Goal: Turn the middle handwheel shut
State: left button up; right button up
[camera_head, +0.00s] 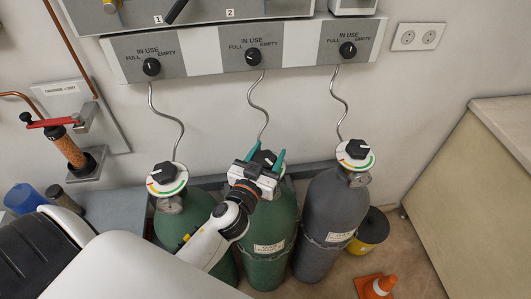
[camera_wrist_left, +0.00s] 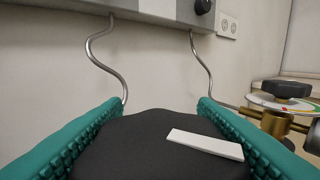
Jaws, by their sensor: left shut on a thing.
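The middle handwheel (camera_head: 264,158) is a black knob on top of the middle green cylinder (camera_head: 268,223). My left gripper (camera_head: 267,154) reaches it from the front, with one teal finger on each side, shut on it. In the left wrist view the black handwheel (camera_wrist_left: 130,150) fills the space between the ribbed fingers. Its white pointer bar (camera_wrist_left: 205,145) lies at a slant, right of the middle. The gripper hides most of the dial under the handwheel in the head view. My right gripper is not in view.
The left handwheel (camera_head: 164,173) and right handwheel (camera_head: 357,149) stand close on either side, on a green and a grey cylinder (camera_head: 330,205). Thin bent pipes rise behind to the FULL/EMPTY panel (camera_head: 207,52). An orange cone (camera_head: 378,287) stands on the floor at right.

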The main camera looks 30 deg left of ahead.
pick_arm(q)
jog(key=m+h+p, duration=0.1)
jog(key=m+h, duration=0.1)
jog(key=h, duration=0.1)
jog(key=m+h+p, duration=0.1)
jog(key=m+h, duration=0.1)
jog(key=h, duration=0.1)
jog(key=shift+d+r+g+p, duration=0.2)
jog(key=shift+g+p, duration=0.2)
jog(key=shift+d+f+m+g+h+p, duration=0.15)
jog(key=shift+m+g+h+p, duration=0.25)
jog(key=shift+m+h, duration=0.5)
jog(key=shift+d+r+m+g+h+p, duration=0.1)
jog(key=shift+m+g+h+p, duration=0.3)
jog(key=shift+h, duration=0.8)
jog(key=shift+f+m+h, duration=0.1)
jog(key=shift+m+h, duration=0.2)
jog(key=o, duration=1)
jog(key=shift+d, duration=0.1)
jog(key=shift+f, duration=0.1)
jog(key=shift+s+a+f+b, duration=0.1)
jog(key=shift+s+a+b, duration=0.2)
jog(key=shift+s, duration=0.2)
jog(key=b+v, duration=0.1)
jog(key=v, duration=1)
jog(key=shift+r+b, duration=0.3)
jog(key=shift+b, duration=0.1)
